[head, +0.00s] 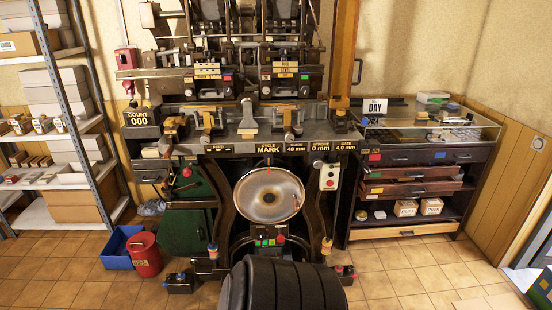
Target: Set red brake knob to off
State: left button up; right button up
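The press (230,125) stands in the middle of the head view. Several small red parts show on it, and I cannot tell which one is the brake knob. One red knob (187,172) sits on a lever at the left, in front of a green panel. Another small red knob (281,238) is beside the green buttons below the big round metal disc (268,196). No label or off mark is readable for a brake knob. Neither of my grippers is in view.
A shelf rack (75,147) stands at the left. A blue bin (120,247) and a red can (145,254) are on the floor nearby. A glass-topped cabinet (425,155) stands at the right. Tiled floor is clear at the right front.

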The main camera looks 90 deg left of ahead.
aim_at(188, 171)
jog(key=u, duration=3.45)
